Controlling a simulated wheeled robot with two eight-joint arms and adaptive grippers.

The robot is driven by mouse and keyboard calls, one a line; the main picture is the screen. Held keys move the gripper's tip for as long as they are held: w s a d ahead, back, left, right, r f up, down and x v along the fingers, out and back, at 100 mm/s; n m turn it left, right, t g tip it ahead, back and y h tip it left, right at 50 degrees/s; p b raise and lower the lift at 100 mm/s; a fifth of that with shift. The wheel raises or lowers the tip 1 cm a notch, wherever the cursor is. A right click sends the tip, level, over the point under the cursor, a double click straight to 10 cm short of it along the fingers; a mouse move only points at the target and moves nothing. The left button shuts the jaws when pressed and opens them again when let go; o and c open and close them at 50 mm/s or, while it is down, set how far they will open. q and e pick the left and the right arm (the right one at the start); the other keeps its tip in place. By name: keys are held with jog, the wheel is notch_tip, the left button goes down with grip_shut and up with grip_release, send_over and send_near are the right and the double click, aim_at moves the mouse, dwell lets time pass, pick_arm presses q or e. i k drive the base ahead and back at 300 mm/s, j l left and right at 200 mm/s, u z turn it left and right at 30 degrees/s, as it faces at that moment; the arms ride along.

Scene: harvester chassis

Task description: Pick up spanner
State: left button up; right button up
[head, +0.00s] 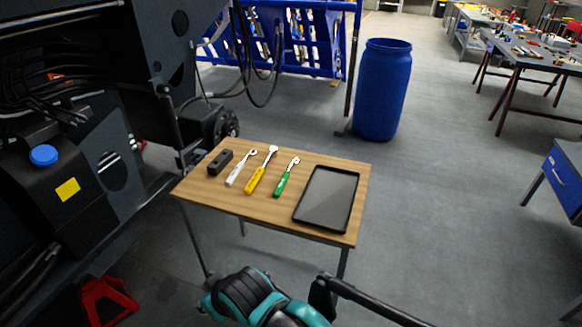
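Three spanner-like hand tools with metal heads lie side by side on a small wooden-topped table (225,203). One has a white handle (236,176), one a yellow handle (257,180) and one a green handle (282,183). Their heads point away from me, slightly to the right. No gripper fingers show in the head view. Only teal and black parts of my own body show at the bottom edge, in front of the table, apart from the tools.
A black box-shaped item (220,162) lies left of the tools and a black tablet (327,198) lies right. Dark machinery (90,110) stands close on the left. A blue barrel (382,90) stands behind.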

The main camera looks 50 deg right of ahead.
aim_at(239, 166)
jog(key=z, duration=1.3)
jog(key=u, duration=0.45)
jog(key=j+u, duration=0.1)
jog(key=u, duration=0.75)
jog(key=i+u, duration=0.1)
jog(key=u, duration=0.8)
jog(key=i+j+u, duration=0.1)
jog(key=i+u, duration=0.15)
jog(key=i, duration=0.8)
jog(key=k+z, duration=0.15)
jog(key=z, duration=2.85)
jog(key=i+j+z, duration=0.1)
jog(key=i+z, duration=0.3)
jog(key=i, duration=0.2)
